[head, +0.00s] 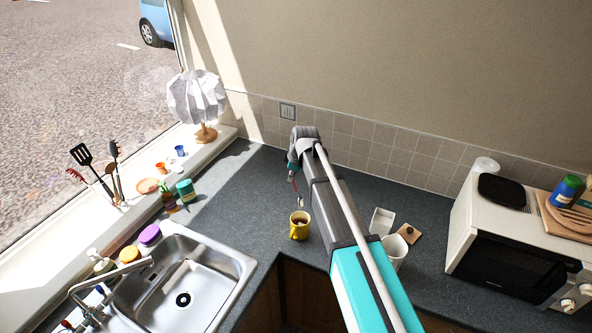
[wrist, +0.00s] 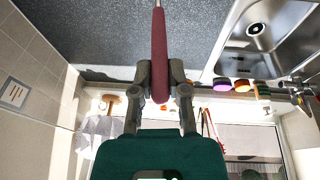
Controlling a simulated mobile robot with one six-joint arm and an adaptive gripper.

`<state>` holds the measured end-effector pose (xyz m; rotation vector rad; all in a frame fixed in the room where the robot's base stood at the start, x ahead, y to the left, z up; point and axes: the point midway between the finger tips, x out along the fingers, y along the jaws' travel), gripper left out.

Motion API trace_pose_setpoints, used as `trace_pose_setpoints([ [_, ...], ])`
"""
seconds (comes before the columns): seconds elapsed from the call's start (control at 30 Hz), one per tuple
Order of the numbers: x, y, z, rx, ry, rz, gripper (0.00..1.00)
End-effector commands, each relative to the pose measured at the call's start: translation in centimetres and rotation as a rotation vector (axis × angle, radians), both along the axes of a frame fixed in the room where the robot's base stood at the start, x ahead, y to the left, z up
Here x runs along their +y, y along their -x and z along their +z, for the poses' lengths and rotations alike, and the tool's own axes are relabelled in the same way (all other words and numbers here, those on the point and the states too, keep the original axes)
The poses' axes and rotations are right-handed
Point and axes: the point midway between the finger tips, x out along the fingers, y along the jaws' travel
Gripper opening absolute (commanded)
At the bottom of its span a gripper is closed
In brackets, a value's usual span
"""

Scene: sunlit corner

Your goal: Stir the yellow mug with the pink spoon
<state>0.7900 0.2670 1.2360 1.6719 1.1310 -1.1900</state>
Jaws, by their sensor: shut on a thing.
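The yellow mug (head: 299,230) stands upright on the dark counter, with dark contents showing inside. My gripper (head: 292,174) is above and behind the mug in the head view. In the wrist view my gripper (wrist: 159,82) is shut on the dark pink handle of the spoon (wrist: 159,45). In the head view the thin spoon (head: 296,192) hangs down from the gripper toward the mug's rim. I cannot tell whether its lower end is over the mug or inside it. The mug does not show in the wrist view.
A steel sink (head: 215,275) lies left of the mug. A lamp (head: 197,98) stands at the window. The counter left of the mug is clear.

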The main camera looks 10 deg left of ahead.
Motion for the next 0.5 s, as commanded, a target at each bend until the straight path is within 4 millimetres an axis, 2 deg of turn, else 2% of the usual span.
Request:
trace_pose_setpoints([
  [0.5,-0.29,-0.12,-0.36,0.000,0.001,-0.005,0.00],
])
